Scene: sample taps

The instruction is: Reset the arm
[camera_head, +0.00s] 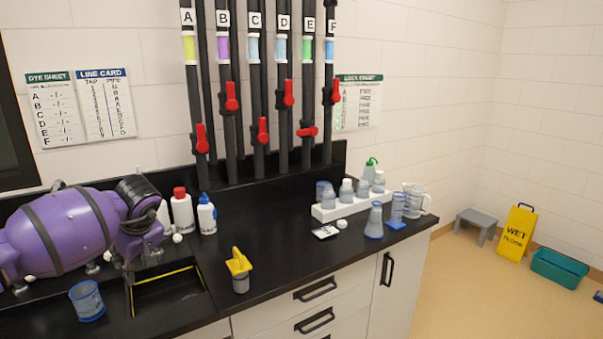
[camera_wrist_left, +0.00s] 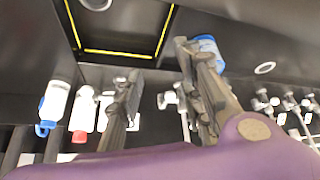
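My left arm (camera_head: 62,232), purple with dark bands, reaches in from the left over the counter in the head view. It is folded above the left end of the counter, and its gripper is mostly hidden behind the arm there. In the left wrist view my left gripper (camera_wrist_left: 158,60) has its two dark fingers apart with nothing held between them. A blue-tinted cup (camera_wrist_left: 208,46) shows partly behind one finger; the head view shows a blue cup (camera_head: 87,300) on the counter. My right gripper is in neither view.
A yellow-edged basin (camera_head: 168,290) lies beside the arm. A red-capped bottle (camera_head: 182,212) and blue-capped bottle (camera_head: 207,214) stand close behind it. A yellow-handled item (camera_head: 239,270) stands right of the basin. A white rack (camera_head: 350,206) of containers is farther right. Red-handled pipes rise behind.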

